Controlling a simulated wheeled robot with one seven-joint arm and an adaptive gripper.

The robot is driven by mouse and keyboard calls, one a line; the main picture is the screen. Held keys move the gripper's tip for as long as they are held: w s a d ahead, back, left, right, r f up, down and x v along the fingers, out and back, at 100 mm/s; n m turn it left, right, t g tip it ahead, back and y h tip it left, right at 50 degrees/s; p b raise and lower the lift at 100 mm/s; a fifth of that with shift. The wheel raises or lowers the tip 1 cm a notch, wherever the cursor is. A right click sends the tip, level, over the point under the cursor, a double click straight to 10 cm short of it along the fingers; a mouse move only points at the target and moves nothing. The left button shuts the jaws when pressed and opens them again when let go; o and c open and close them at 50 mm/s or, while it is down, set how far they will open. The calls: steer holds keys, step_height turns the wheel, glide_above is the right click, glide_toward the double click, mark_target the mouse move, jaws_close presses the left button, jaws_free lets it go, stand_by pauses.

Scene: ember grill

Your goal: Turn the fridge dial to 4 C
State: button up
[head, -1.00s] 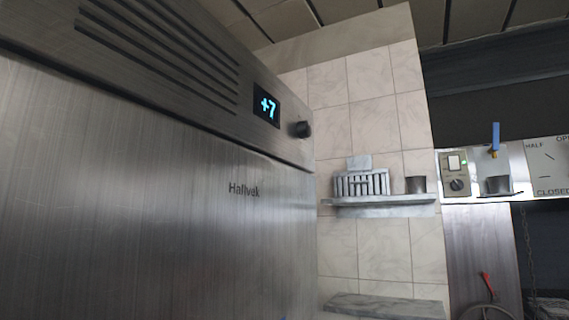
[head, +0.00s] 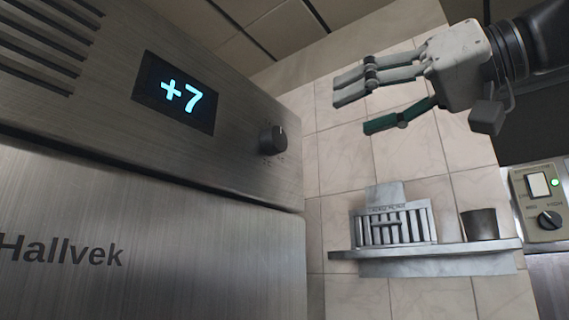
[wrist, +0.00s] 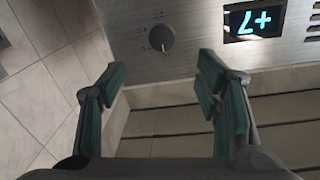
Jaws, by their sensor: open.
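The fridge dial (head: 272,140) is a small dark round knob on the steel fridge's upper panel, right of the display (head: 176,92), which reads +7. In the wrist view the dial (wrist: 161,38) appears grey with a pointer line and small marks around it, too small to read. The display (wrist: 255,20) shows upside down there. My gripper (head: 362,110) is open and empty at the upper right in the head view, to the right of the dial and apart from it. In the wrist view the dial lies beyond and between the open fingers (wrist: 160,85).
The fridge (head: 150,240) fills the left side. A wall shelf (head: 440,252) holds a slatted metal rack (head: 392,226) and a dark metal cup (head: 480,224). A control box (head: 540,205) with a knob and a green light is at the right edge.

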mark_target(280, 137)
steer(key=p+x, duration=0.1)
steer(key=x, duration=0.3)
steer(key=p+x, duration=0.1)
steer(key=x, duration=0.8)
steer(key=shift+w+a+r+p, duration=0.1)
steer(key=shift+a+r+p, duration=0.2)
steer(key=shift+a+p, duration=0.1)
steer(key=c, duration=1.2)
